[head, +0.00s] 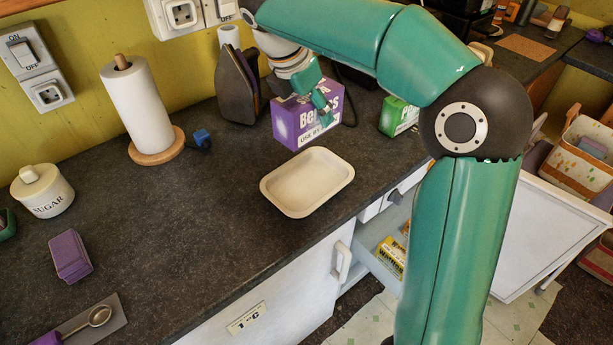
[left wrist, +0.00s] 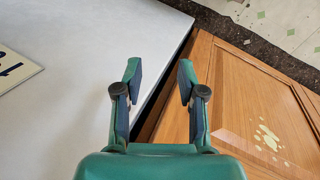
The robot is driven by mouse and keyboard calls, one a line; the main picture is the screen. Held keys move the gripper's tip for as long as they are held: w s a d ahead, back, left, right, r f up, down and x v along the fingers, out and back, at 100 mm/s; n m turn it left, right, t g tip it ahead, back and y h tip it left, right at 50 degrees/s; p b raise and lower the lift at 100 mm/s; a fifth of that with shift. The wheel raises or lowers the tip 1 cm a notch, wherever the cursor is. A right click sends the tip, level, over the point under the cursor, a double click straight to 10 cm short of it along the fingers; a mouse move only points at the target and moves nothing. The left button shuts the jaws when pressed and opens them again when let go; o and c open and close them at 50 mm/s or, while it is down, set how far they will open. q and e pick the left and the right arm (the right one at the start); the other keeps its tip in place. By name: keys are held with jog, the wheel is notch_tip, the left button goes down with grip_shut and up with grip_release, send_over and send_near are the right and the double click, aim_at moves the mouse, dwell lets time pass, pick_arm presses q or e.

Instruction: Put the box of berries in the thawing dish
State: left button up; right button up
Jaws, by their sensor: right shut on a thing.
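The purple box of berries (head: 292,122) stands behind the cream thawing dish (head: 306,182) on the dark worktop. The dish is empty and lies flat near the front edge. My right gripper (head: 322,102) is shut on the box at its upper part; my arm reaches in from above and hides some of the box's top. I cannot tell whether the box touches the worktop. My left gripper (left wrist: 160,80) shows only in the left wrist view, open and empty, before a white panel and a wooden door.
A dark iron (head: 238,85), a paper towel roll (head: 138,105) and a green box (head: 398,116) stand near the berries. The worktop left of the dish is clear. A drawer is open below.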

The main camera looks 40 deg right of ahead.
aim_at(294, 140)
notch_tip(294, 140, down, 16)
jog(key=shift+f+b, duration=0.2)
jog(key=shift+b, duration=0.55)
jog(key=o, duration=1.5)
jog(key=shift+r, duration=0.1)
jog(key=p+v, duration=0.1)
jog(key=v, duration=1.1)
